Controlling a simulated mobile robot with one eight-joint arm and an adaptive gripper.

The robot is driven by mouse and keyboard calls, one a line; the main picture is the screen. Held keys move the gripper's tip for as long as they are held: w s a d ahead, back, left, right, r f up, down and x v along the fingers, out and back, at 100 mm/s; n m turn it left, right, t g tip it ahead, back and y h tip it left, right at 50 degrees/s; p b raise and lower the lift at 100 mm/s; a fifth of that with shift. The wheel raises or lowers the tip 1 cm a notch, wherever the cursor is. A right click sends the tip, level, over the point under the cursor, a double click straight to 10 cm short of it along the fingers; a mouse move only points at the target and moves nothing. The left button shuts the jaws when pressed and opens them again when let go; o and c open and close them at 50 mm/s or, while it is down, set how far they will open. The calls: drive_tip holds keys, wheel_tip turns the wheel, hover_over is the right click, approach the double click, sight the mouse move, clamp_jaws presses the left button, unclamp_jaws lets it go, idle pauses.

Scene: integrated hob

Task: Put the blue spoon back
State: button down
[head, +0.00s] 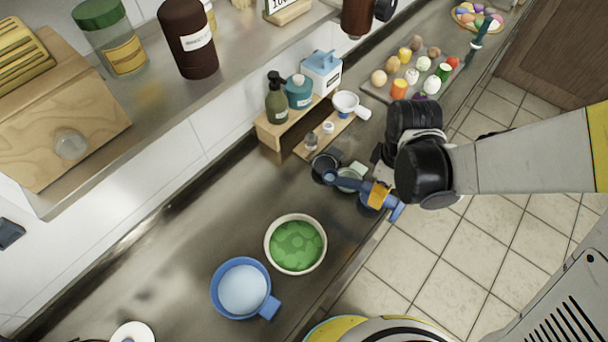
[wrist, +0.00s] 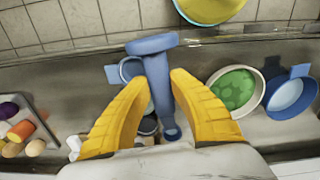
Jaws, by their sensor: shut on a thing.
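The blue spoon (head: 349,183) is held in my gripper (head: 378,196), above the front part of the counter. In the wrist view the spoon (wrist: 157,80) runs between the two yellow fingers of my gripper (wrist: 156,82), which press on its shaft from both sides. Its wide crosspiece end points to the top of that view and its narrow end to the bottom. In the head view its far end overlaps a dark round cup (head: 325,163); I cannot tell whether they touch.
A bowl with green contents (head: 295,217) and a blue pan (head: 270,308) stand nearer. A wooden rack (head: 268,135) with bottles is at the wall. A board (head: 374,95) holds vegetables and eggs. Tiled floor (head: 415,280) lies beyond the counter edge.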

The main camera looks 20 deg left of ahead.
drive_tip(key=shift+a+f, duration=0.35)
drive_tip(key=a+f+b, duration=0.1)
drive_tip(key=a+f, duration=0.1)
drive_tip(key=a, duration=0.1)
drive_tip(key=w+a+f+b, duration=0.1)
drive_tip(key=a+f+b, duration=0.1)
drive_tip(key=a, duration=0.2)
drive_tip(key=a+f+b, duration=0.1)
drive_tip(key=a+f, duration=0.1)
drive_tip(key=a, duration=0.1)
drive_tip(key=shift+w+a+f, duration=0.25)
drive_tip(key=shift+a+f, duration=0.1)
drive_tip(key=shift+a, duration=0.05)
wheel_tip(320, 180, down, 3)
drive_tip(key=shift+r+b, duration=0.2)
drive_tip(key=shift+b, duration=0.75)
drive_tip(key=shift+f, duration=0.35)
drive_tip(key=c, duration=1.3)
unclamp_jaws()
